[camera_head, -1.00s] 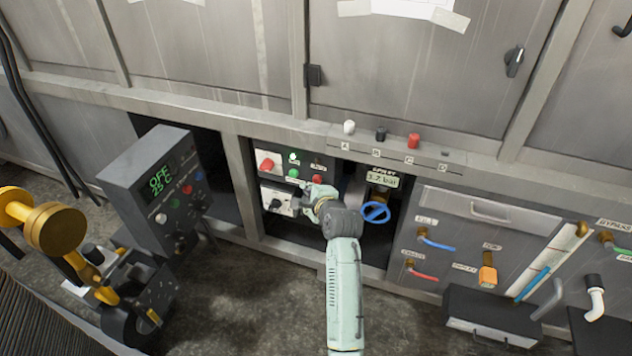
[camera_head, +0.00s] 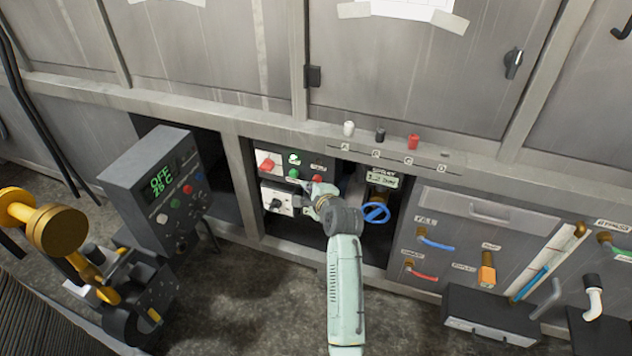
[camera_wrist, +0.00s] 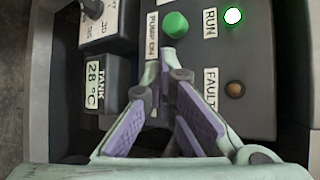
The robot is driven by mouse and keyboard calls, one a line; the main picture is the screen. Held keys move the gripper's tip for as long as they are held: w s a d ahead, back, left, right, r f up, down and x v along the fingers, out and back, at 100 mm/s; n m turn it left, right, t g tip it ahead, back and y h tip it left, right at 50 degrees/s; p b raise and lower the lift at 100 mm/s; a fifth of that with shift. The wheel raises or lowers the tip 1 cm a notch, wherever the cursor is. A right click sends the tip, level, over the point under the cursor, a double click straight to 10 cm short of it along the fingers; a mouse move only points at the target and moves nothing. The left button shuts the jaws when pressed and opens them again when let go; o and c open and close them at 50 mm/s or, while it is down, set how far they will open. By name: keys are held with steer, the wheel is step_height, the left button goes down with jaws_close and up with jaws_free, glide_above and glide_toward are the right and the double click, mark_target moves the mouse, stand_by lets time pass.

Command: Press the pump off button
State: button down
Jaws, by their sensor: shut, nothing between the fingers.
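The pump panel (camera_head: 282,160) sits in the open bay. It has a green button (camera_head: 293,174), labelled PUMP ON in the wrist view (camera_wrist: 175,24), and a red button (camera_head: 317,180) to its right. The RUN lamp (camera_wrist: 233,16) is lit, and the FAULT lamp (camera_wrist: 235,89) looks dull brown. My gripper (camera_head: 306,187) is in front of the panel, close to the red button. In the wrist view my gripper (camera_wrist: 167,58) is shut and empty, its tips just below the green button. The red button is hidden behind the fingers there; contact cannot be told.
A white-faced box with a black knob (camera_head: 276,203) is below the panel. A blue valve wheel (camera_head: 375,213) is close to the right of my wrist. A control unit reading OFF 25 C (camera_head: 155,190) stands at left. Bay frame posts stand on both sides.

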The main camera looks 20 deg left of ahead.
steer(key=shift+w, duration=0.5)
stand_by(0.6)
steer(key=shift+s, duration=0.1)
steer(key=shift+s+p, duration=0.85)
steer(key=shift+s+p, duration=1.5)
steer(key=shift+s, duration=1)
